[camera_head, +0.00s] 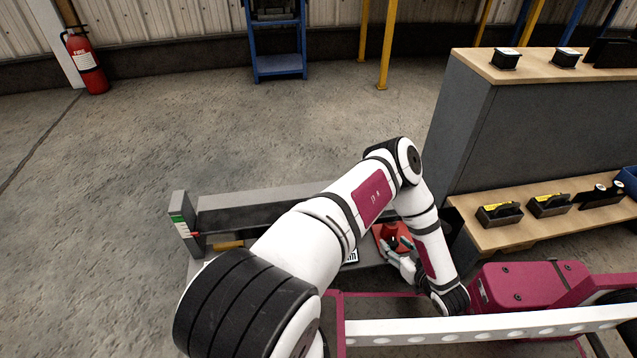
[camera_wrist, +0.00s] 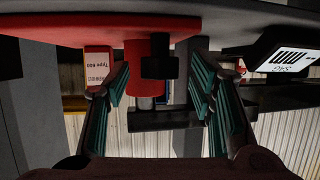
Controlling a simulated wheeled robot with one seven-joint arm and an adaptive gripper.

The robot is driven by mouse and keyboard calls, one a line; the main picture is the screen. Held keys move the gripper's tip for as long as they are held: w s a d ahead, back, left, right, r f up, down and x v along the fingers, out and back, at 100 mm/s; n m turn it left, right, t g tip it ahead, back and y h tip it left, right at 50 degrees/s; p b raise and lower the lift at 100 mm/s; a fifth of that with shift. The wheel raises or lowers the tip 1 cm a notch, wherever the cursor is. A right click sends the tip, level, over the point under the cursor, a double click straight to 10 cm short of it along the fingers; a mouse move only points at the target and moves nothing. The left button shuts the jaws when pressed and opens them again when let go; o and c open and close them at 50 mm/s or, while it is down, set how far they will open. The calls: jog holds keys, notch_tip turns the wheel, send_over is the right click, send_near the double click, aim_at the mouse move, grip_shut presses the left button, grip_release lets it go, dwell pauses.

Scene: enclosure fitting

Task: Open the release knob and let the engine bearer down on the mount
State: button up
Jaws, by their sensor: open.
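In the wrist view, a red cylindrical body (camera_wrist: 140,80) hangs below a red plate (camera_wrist: 110,28). A black knob-like part with a crossbar (camera_wrist: 165,118) extends from it, apparently the release knob. My gripper (camera_wrist: 163,105) is open, with a teal-padded finger on either side of this part; I cannot tell whether they touch it. In the head view my gripper (camera_head: 396,262) is at a red piece (camera_head: 385,230) at the right end of a long grey beam (camera_head: 265,204), likely the engine bearer. My arm hides part of the beam and what lies under it.
A post with a green-and-white scale and red pointer (camera_head: 184,226) stands at the beam's left end. A wooden-topped bench (camera_head: 515,70) and lower shelf (camera_head: 500,235) with black items stand right. A fire extinguisher (camera_head: 86,65) is far left. Floor behind the beam is clear.

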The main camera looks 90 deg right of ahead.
jog(key=m+g, duration=0.1)
jog(key=g, duration=0.1)
jog(key=m+g+b, duration=0.1)
jog(key=m+g, duration=0.1)
jog(key=w+m+g, duration=0.1)
jog(key=m+g, duration=0.1)
jog(key=shift+h+b, duration=0.35)
jog(key=shift+h, duration=0.05)
jog(key=m+g, duration=0.1)
jog(key=g, duration=0.1)
jog(key=m+g+y+b, duration=0.1)
jog(key=m+g, duration=0.1)
jog(key=m+g+y, duration=0.1)
jog(key=m, duration=0.1)
jog(key=shift+w+d+g, duration=0.1)
jog(key=shift+w+g, duration=0.15)
jog(key=shift+g, duration=0.15)
jog(key=shift+w+m+y, duration=0.2)
jog(key=shift+m+y, duration=0.1)
jog(key=shift+m, duration=0.2)
jog(key=p+v, duration=1.2)
jog(key=v, duration=0.2)
jog(key=w+d+r+n+t+p, duration=0.2)
jog(key=w+d+r+t+p, duration=0.2)
jog(key=w+d+r, duration=1)
jog(key=shift+w+d+p, duration=0.6)
jog(key=shift+d+p, duration=0.25)
jog(key=shift+d, duration=0.9)
jog(key=shift+r, duration=0.1)
